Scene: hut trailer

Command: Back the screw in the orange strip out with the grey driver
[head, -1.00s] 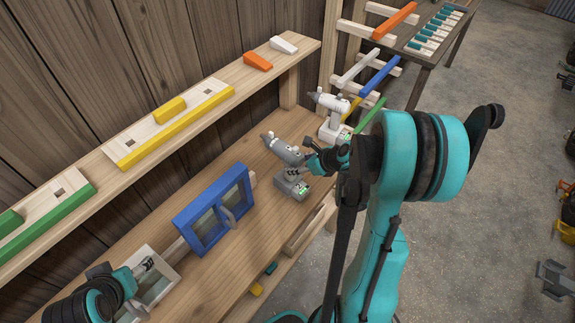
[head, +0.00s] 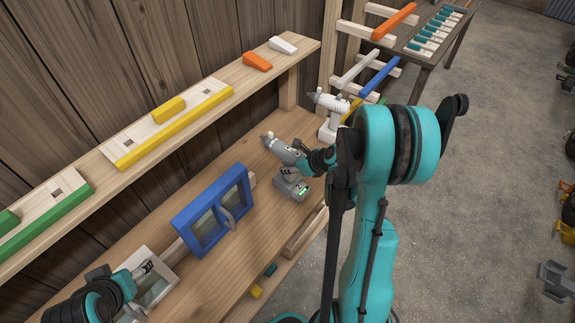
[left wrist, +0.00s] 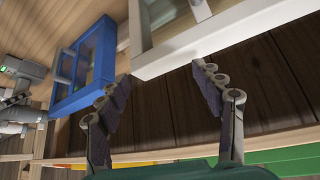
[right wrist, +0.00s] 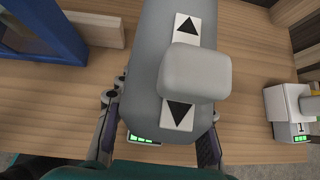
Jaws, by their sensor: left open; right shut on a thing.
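The grey driver (head: 285,153) is at the far part of the bench, its battery base at or just above the wood. My right gripper (head: 312,162) is shut on it. In the right wrist view the grey driver (right wrist: 180,65) fills the space between the fingers (right wrist: 158,140). The orange strip (head: 395,21) lies across the wooden arms of a rack at the upper right. No screw can be made out in it. My left gripper (head: 147,267) is open and empty by a pale framed window; its spread fingers (left wrist: 165,95) show in the left wrist view.
A white driver (head: 330,112) stands just beyond the grey one. A blue framed window (head: 213,212) stands on the bench between my grippers. A shelf (head: 215,82) runs along the plank wall. White and blue strips (head: 380,75) sit on the rack below the orange one.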

